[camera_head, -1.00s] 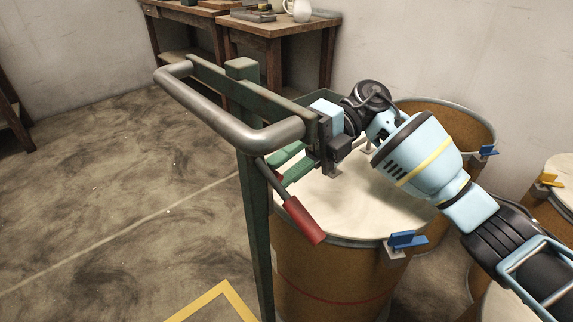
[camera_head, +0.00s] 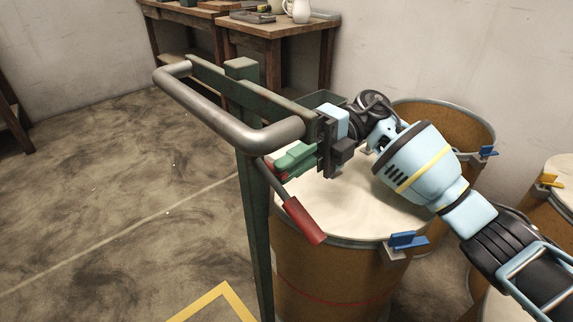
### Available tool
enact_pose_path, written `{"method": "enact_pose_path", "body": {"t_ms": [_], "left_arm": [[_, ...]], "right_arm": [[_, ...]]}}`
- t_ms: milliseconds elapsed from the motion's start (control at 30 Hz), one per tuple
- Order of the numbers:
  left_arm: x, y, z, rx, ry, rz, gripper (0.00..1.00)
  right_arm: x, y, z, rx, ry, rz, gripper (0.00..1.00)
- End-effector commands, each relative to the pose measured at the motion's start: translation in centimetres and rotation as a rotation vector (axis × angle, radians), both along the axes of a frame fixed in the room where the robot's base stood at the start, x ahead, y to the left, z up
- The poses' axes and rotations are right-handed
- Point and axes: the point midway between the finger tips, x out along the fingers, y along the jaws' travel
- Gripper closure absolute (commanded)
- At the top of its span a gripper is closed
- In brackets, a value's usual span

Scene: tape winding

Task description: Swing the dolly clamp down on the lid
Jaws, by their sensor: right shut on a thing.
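The dolly stands at a fibre drum, with a green upright post (camera_head: 256,220), a grey bent handle (camera_head: 222,114) and a lever with a red grip (camera_head: 305,221). The green clamp (camera_head: 294,158) is beside the post, just above the drum's pale lid (camera_head: 370,203); whether it touches the lid is hidden. My right gripper (camera_head: 322,152) reaches in from the right over the lid and is shut on the clamp; its fingertips are partly hidden by the dolly. My left gripper is not in view.
Blue latches sit on the rims of this drum (camera_head: 325,275) and the drum behind it (camera_head: 440,113). Another drum with a yellow latch (camera_head: 550,181) is at the right edge. A wooden workbench (camera_head: 285,45) stands at the back. The floor (camera_head: 110,190) at left is clear.

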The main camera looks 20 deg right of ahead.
Motion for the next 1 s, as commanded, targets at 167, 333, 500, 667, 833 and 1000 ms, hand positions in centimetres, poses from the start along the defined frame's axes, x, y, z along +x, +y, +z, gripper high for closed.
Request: {"method": "enact_pose_path", "body": {"t_ms": [167,333,500,667,833,1000], "left_arm": [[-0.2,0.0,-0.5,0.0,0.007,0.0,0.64],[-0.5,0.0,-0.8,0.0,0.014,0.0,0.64],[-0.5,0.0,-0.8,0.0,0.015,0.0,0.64],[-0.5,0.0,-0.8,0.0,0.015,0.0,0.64],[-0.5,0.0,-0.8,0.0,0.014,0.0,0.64],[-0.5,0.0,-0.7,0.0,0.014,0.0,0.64]], "right_arm": [[1.0,-2.6,-1.4,0.019,0.01,-0.003,1.0],[1.2,-3.4,-2.4,0.013,0.011,0.001,1.0],[1.1,-3.3,-2.6,0.011,0.014,0.006,1.0],[1.1,-3.2,-2.5,0.012,0.014,0.007,0.75],[1.1,-3.3,-2.3,0.015,0.011,0.004,0.66],[1.2,-3.3,-2.1,0.018,0.009,0.002,0.66]]}}
